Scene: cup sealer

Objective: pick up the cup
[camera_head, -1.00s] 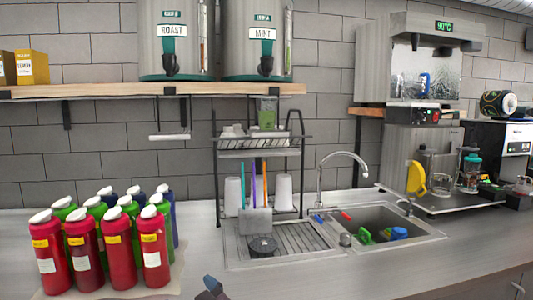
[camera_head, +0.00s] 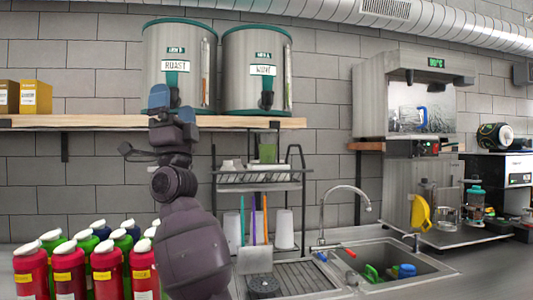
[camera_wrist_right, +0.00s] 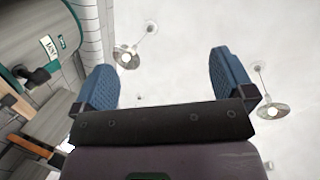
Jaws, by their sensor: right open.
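White cups stand upside down in two stacks, a left one (camera_head: 231,232) and a right one (camera_head: 284,229), on the lower level of the dish rack (camera_head: 258,187). Small white cups (camera_head: 231,165) and a green cup (camera_head: 267,153) are on its upper shelf. Which cup is meant cannot be told. My right gripper (camera_head: 172,104) is raised left of the rack, in front of the roast dispenser, pointing up. In the right wrist view its two blue fingers (camera_wrist_right: 166,84) are apart with nothing between them. My left gripper is out of view.
Red, green and blue bottles (camera_head: 105,268) stand at the lower left, beside my right arm. A wooden shelf (camera_head: 95,121) carries two dispensers (camera_head: 257,52). The sink (camera_head: 385,262) and tap are right of the rack. A machine (camera_head: 408,95) stands further right.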

